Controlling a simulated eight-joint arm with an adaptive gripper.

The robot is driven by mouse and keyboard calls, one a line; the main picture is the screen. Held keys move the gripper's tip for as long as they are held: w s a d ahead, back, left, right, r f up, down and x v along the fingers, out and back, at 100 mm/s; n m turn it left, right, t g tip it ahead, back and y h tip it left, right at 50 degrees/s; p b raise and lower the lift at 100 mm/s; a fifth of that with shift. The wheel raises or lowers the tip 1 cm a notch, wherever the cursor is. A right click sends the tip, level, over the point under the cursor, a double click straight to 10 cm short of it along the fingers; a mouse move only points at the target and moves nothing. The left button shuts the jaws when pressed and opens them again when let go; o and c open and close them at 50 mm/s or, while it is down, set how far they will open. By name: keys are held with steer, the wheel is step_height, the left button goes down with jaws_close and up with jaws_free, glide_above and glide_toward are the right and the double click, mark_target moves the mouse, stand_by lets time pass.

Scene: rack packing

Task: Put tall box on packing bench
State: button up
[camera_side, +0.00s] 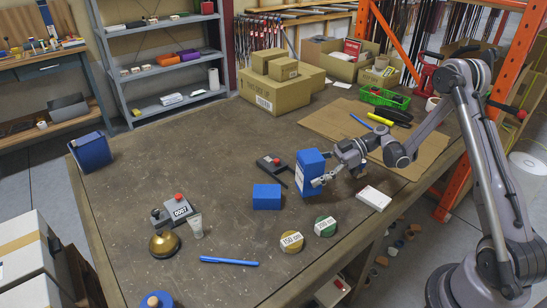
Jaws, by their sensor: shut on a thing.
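A tall blue box (309,168) with a white label strip on its left side stands upright, slightly tilted in the picture, right of the middle of the packing bench (190,260). My gripper (322,181) reaches in from the right and is shut on this box. The fingers cover part of its right side. I cannot tell whether the bottom of the box touches the bench or is slightly above it.
A small blue block (267,197) and a dark device (271,165) are close to the left. Tape rolls (291,242), a white box (374,198) and a blue pen (229,261) lie nearby. The bench's left middle is clear.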

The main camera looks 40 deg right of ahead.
steer(key=shift+f, duration=1.7)
steer(key=shift+f, duration=0.1)
steer(key=o, duration=1.4)
